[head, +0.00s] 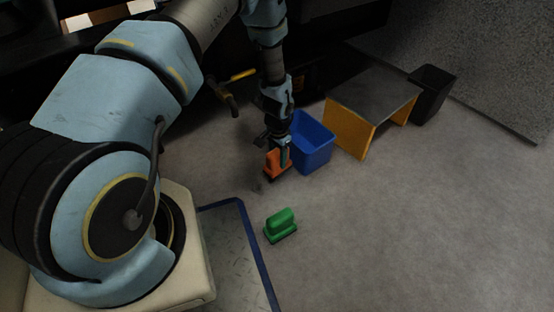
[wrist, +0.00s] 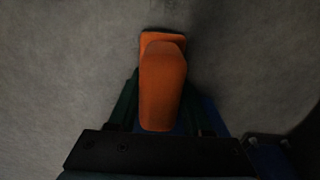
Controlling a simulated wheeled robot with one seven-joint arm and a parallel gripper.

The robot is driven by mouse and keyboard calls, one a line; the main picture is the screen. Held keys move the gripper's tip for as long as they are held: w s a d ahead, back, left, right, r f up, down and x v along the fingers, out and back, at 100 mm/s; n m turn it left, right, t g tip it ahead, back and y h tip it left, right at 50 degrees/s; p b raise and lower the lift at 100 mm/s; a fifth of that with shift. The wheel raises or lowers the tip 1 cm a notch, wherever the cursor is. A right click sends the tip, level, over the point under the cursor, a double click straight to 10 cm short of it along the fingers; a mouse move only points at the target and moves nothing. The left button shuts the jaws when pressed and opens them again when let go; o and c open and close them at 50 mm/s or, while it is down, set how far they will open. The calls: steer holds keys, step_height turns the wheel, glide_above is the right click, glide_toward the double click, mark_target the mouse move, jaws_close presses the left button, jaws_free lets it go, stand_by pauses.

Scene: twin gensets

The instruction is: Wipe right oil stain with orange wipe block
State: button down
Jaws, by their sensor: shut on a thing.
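The orange wipe block (head: 275,162) is held in my gripper (head: 279,150) just above or at the floor, in front of the blue bin. In the wrist view the orange block (wrist: 162,85) fills the middle, and my gripper (wrist: 162,120) is shut on its handle with a finger on each side. A small dark stain (head: 257,188) shows on the grey floor just below and left of the block in the head view. I cannot tell whether the block touches the floor. Part of the floor under the block is hidden.
A blue bin (head: 314,145) stands close to the right of my gripper. A green wipe block (head: 281,224) stands on the floor nearer. A yellow-sided bench (head: 349,131) and a black bin (head: 433,95) stand further right. Open floor lies at the lower right.

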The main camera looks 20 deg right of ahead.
mark_target(278, 150)
steer(key=shift+r+p, duration=1.4)
steer(key=shift+r, duration=0.75)
